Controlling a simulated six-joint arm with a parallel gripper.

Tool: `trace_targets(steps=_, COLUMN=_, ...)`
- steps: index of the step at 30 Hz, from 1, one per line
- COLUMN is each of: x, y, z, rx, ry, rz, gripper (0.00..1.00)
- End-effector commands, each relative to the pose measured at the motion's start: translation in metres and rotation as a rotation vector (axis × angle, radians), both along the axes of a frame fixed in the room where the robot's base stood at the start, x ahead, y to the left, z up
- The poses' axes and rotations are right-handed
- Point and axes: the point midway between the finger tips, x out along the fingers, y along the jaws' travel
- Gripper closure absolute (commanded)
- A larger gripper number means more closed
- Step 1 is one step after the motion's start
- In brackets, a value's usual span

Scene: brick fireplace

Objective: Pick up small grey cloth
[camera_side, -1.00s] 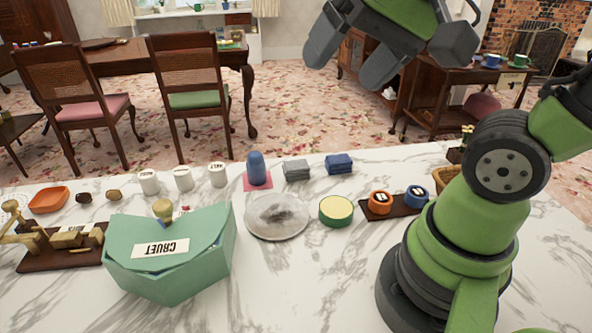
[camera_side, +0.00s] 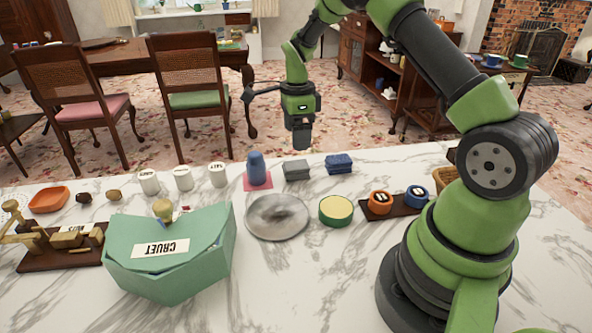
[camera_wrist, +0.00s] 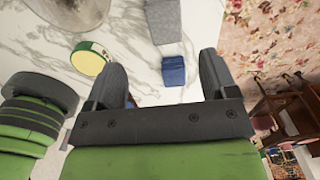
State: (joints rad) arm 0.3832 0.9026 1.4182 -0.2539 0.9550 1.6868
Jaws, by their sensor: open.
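In the wrist view the grey cloth (camera_wrist: 163,20) is at the top, beyond my fingertips, partly cut off by the frame. The blue cloth (camera_wrist: 173,70) shows between my fingers there. My gripper (camera_side: 301,140) points down in the air near the table's far edge, above and apart from the cloths. In the wrist view (camera_wrist: 161,65) its two fingers are spread, with nothing held.
A round grey plate (camera_side: 277,217) and a green-rimmed yellow tin (camera_side: 336,210) lie nearer. White pots (camera_side: 183,179) stand farther left. The table's far edge runs close behind the cloths.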

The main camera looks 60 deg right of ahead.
Motion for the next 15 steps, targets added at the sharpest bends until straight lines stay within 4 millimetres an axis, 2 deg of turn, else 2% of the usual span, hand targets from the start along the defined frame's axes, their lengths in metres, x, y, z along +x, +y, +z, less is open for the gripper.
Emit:
trace_targets(steps=6, x=-0.001, y=-0.001, z=-0.034, rx=0.003, ry=0.006, rz=-0.006, gripper=0.21)
trace_targets(steps=15, x=-0.001, y=-0.007, z=-0.063, rx=0.003, ry=0.005, rz=-0.006, gripper=0.21)
